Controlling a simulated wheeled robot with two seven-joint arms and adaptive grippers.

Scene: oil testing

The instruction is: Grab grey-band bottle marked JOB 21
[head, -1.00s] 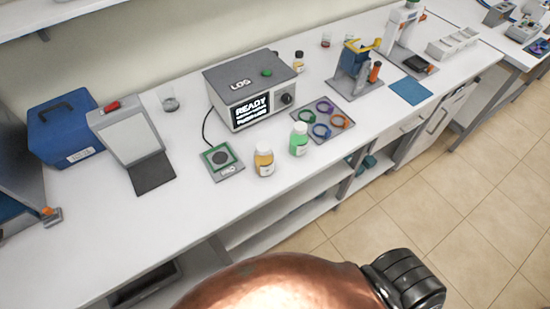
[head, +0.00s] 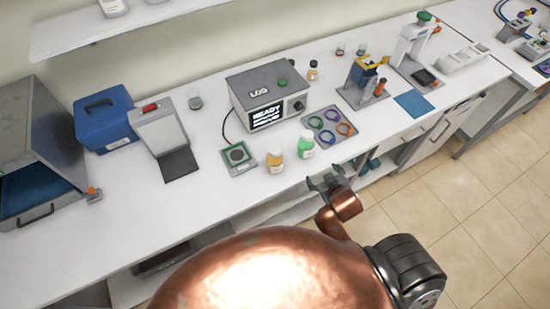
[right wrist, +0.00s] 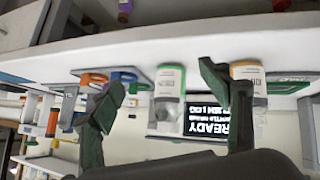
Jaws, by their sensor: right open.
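A bottle with amber contents (head: 275,162) and a green bottle (head: 306,146) stand upright near the bench's front edge. A small dark bottle with a yellow band (head: 313,70) stands behind the grey box. No grey band or JOB 21 marking can be made out. My right gripper (head: 326,179) is open and empty, in front of the bench edge near the green bottle. In the right wrist view its fingers (right wrist: 160,80) are spread. The green bottle (right wrist: 169,88) appears between them, and the amber bottle (right wrist: 248,78) beside the right finger. My left gripper is out of view.
The grey box with a READY screen (head: 266,113) stands behind the bottles. A green-framed pad (head: 238,156) lies left of them, and a tray of coloured rings (head: 318,122) lies behind to the right. Bare bench (head: 120,215) shows at the left front.

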